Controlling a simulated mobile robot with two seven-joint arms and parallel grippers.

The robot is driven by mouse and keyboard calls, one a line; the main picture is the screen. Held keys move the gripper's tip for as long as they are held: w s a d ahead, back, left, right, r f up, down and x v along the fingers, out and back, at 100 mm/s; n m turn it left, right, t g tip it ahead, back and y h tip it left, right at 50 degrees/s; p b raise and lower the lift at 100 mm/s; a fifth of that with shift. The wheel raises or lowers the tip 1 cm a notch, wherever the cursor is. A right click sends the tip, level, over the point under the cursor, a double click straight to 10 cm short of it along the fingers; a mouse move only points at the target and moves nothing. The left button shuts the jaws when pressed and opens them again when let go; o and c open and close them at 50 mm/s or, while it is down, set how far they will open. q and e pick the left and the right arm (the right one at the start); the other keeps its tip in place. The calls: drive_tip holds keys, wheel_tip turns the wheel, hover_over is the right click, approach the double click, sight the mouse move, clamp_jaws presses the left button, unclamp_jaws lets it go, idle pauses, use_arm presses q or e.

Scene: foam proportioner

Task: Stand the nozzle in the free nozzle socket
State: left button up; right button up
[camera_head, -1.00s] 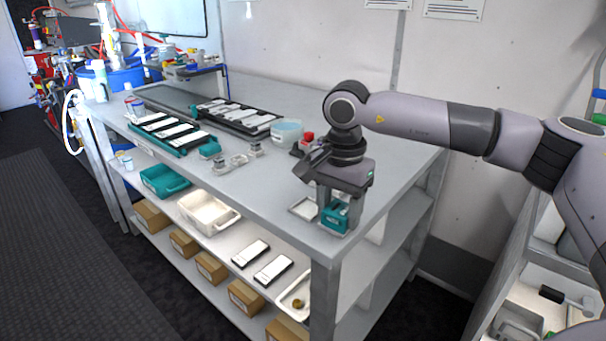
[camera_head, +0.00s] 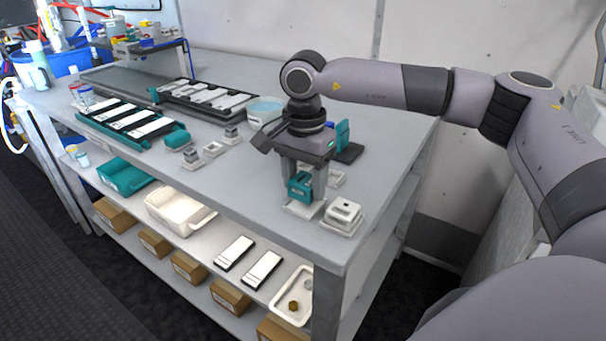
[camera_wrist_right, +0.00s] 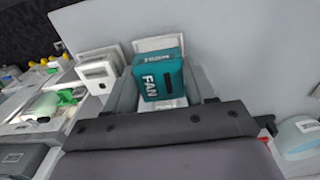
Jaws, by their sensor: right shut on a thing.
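My right gripper (camera_head: 302,180) is shut on a teal block-shaped nozzle (camera_head: 300,187), marked FAN in the right wrist view (camera_wrist_right: 160,80). The nozzle looks upright, just above or touching a flat white square socket (camera_head: 303,210); I cannot tell whether it is seated. A white nozzle (camera_head: 343,213) stands in a socket beside it, towards the table's near right corner. It also shows in the right wrist view (camera_wrist_right: 98,70). Another pale plate (camera_head: 336,178) is partly hidden behind a gripper finger. My left gripper is not in view.
The grey table (camera_head: 240,175) holds small fittings (camera_head: 213,149), a round tub (camera_head: 264,112) and a teal tray (camera_head: 132,127) to the left. A teal and black item (camera_head: 342,135) is behind my gripper.

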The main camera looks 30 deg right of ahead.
drive_tip(key=shift+f, duration=0.45)
idle(0.3)
drive_tip(key=shift+f, duration=0.15)
drive_tip(key=shift+f+b, duration=0.6)
drive_tip(key=shift+f, duration=0.1)
